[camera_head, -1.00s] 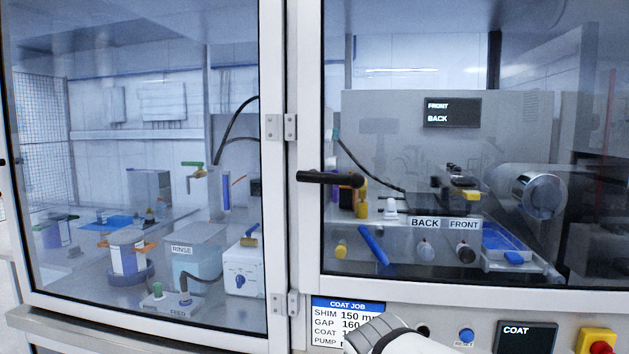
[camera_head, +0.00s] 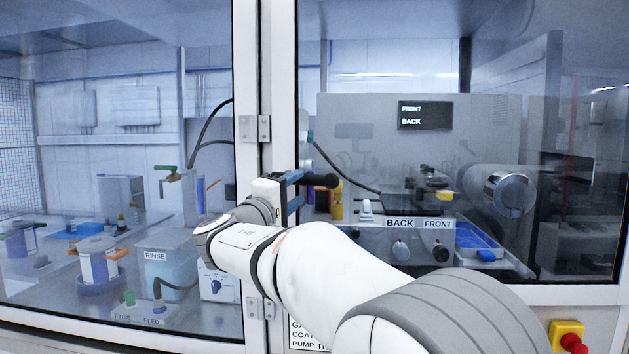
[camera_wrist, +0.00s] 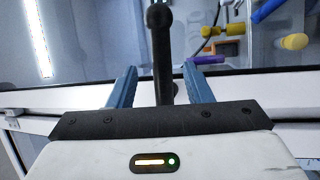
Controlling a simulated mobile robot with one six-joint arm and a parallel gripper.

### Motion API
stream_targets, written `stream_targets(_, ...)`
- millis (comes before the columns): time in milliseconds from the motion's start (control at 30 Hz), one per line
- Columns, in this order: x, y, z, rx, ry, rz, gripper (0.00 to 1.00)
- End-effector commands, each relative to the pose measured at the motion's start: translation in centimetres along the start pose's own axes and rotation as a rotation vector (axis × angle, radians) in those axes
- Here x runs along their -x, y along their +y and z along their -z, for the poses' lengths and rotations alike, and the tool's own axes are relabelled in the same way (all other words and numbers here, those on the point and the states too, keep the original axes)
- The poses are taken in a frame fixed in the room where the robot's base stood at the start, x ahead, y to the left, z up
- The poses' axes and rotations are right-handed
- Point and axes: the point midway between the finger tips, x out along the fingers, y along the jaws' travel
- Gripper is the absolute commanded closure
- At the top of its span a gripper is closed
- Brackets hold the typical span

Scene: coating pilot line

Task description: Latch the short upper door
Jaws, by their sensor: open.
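The short upper door (camera_head: 284,60) is a white-framed glass door on the right half of the enclosure. Its black handle (camera_head: 322,180) sticks out near the frame's left side and appears level in the head view. In the wrist view the handle (camera_wrist: 160,50) stands upright between the two blue fingers. My gripper (camera_head: 291,190) is at the handle, its blue fingers one above and one below it. In the wrist view my gripper (camera_wrist: 150,88) is open, with a gap on both sides of the handle. Part of the door's lower frame is hidden behind my arm.
Hinges (camera_head: 257,128) join the frames at the middle post. A left glass door (camera_head: 120,200) fronts the rinse side. A red stop button (camera_head: 572,341) sits low at the right. Behind the glass stand a grey machine with a display (camera_head: 425,115) and several tools.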

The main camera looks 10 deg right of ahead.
Motion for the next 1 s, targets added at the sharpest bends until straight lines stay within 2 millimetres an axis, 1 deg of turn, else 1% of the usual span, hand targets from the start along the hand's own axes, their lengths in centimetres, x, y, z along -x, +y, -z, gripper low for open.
stream_targets(33,-0.9,0.2,-0.1,0.002,-0.004,0.000,0.54)
stream_targets(200,-3.7,0.2,-0.1,0.002,-0.003,0.001,0.54)
stream_targets(300,-5.1,0.1,-0.1,0.002,-0.002,0.003,0.54)
stream_targets(400,-6.0,0.1,-0.1,0.001,-0.002,0.003,0.54)
stream_targets(533,-6.5,0.0,-0.1,0.001,0.000,0.004,0.54)
stream_targets(767,-6.5,-0.1,-0.1,0.001,0.000,0.004,0.54)
stream_targets(1000,-6.5,-0.1,-0.1,0.001,0.001,0.004,0.74)
